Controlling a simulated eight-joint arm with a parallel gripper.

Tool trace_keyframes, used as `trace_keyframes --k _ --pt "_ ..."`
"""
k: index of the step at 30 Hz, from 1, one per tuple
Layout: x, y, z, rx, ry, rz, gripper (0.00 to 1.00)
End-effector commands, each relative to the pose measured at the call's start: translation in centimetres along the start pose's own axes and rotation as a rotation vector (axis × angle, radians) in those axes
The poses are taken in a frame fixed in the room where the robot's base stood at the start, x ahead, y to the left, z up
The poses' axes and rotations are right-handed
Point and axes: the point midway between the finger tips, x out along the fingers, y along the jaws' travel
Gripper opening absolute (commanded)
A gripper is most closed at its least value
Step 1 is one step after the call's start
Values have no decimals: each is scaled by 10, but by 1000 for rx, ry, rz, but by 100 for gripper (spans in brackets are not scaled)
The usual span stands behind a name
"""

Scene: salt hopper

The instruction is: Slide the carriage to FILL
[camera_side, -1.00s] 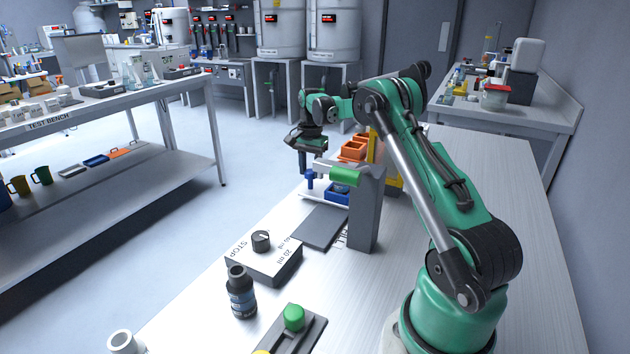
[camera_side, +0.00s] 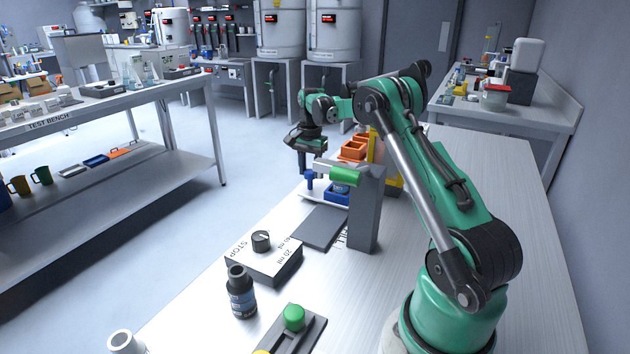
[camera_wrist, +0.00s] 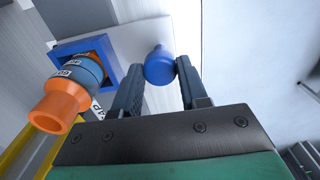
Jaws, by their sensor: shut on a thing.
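The carriage is a pale plate (camera_side: 312,196) with a blue square holder (camera_side: 334,198) and an upright blue knob (camera_side: 309,180). In the wrist view, my gripper (camera_wrist: 162,68) is shut on the blue knob (camera_wrist: 158,66). In the side view, the word FILL (camera_side: 342,239), partly hidden, is nearer the camera, by the dark grey track (camera_side: 320,228).
A grey post (camera_side: 366,210) with a green cylinder (camera_side: 346,175) stands close beside the carriage. A grey box with a knob (camera_side: 262,238), a dark bottle (camera_side: 241,292) and a green-button slider (camera_side: 293,317) are nearer the camera. The dark track looks clear.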

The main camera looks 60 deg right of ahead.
Motion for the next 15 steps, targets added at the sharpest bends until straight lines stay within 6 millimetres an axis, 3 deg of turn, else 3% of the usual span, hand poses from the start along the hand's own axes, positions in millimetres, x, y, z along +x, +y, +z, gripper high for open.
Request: trace_keyframes --k 5,15 --pt "-1 -1 21 -3 0 0 0" --pt "-1 -1 82 -5 -1 -2 0"
